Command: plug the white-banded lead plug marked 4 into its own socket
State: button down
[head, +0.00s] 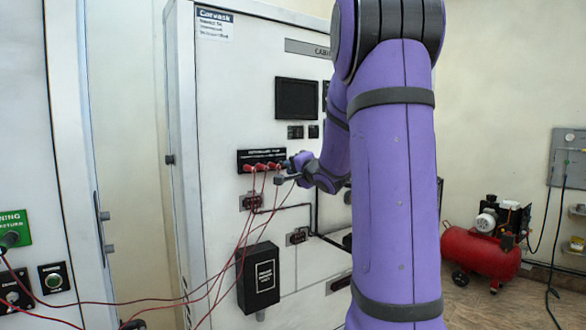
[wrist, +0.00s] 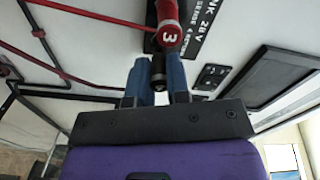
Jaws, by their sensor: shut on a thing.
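My gripper (wrist: 158,85) has its blue fingers shut on a lead plug (wrist: 158,68), of which a dark, narrow part shows between them. Its marking and any white band cannot be read here. A red plug marked 3 (wrist: 169,36) stands close beyond it in the wrist view. In the head view my gripper (head: 286,167) is at the right end of the black socket strip (head: 244,156), where several red plugs (head: 261,167) sit in a row. The socket behind my gripper is hidden, and I cannot tell whether the held plug touches it.
Several red leads (head: 240,245) hang from the strip toward the lower left. A black box (head: 258,279) is mounted below on the white cabinet (head: 230,90). A dark screen (head: 296,98) is above the strip. A red compressor (head: 482,250) stands on the floor at right.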

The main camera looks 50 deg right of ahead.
jog(key=shift+w+d, duration=0.1)
jog(key=shift+w, duration=0.5)
jog(key=c, duration=1)
grip_release()
jog(key=v, duration=1.1)
jog(key=shift+w, duration=0.1)
